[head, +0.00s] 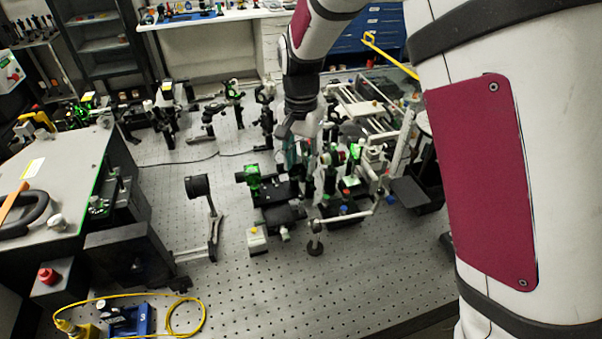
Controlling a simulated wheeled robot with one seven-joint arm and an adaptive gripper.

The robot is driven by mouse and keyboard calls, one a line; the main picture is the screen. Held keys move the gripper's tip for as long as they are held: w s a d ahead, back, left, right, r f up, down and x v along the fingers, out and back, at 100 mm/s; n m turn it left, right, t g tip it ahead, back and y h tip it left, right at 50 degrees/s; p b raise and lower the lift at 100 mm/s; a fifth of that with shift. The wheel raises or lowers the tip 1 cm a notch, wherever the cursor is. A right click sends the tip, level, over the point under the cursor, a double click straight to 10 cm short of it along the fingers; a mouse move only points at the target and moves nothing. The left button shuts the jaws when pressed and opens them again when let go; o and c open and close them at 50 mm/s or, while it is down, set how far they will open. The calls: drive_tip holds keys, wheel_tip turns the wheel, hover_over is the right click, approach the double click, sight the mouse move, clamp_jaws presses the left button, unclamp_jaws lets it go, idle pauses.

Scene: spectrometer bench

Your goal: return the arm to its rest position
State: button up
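My arm comes in large at the right, with white links and dark red panels, and bends over the optical bench (330,285). My gripper (296,128) hangs down near the middle of the head view, over or just behind the crowded optics. It is small and dark against dark parts, so whether its fingers are open or shut is unclear. No held object can be made out.
Below and beside my gripper stand green-lit mounts (253,180) and a rail assembly (375,115). A black round mount (197,186) stands to the left. A grey instrument box (60,180) is at far left, with a yellow cable (203,318) in front. The front bench is mostly clear.

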drive_tip(key=shift+r, duration=0.55)
drive_tip(key=s+d+r+n+t+y+b, duration=0.1)
drive_tip(key=s+d+r, duration=0.35)
drive_tip(key=r, duration=0.25)
drive_tip(key=s+d+r+n+t, duration=0.2)
drive_tip(key=s+d+r, duration=0.2)
drive_tip(key=d+r, duration=0.2)
drive_tip(key=s+d+r+n+t+b, duration=0.1)
drive_tip(key=s+d, duration=0.2)
drive_tip(key=s, duration=0.4)
drive_tip(key=s+d+r+n+t+h, duration=0.1)
drive_tip(key=s+d, duration=0.3)
drive_tip(key=s, duration=0.3)
drive_tip(key=shift+s+d+n+t+b, duration=0.2)
drive_tip(key=shift+n+t+b, duration=0.1)
drive_tip(key=shift+n+b, duration=0.1)
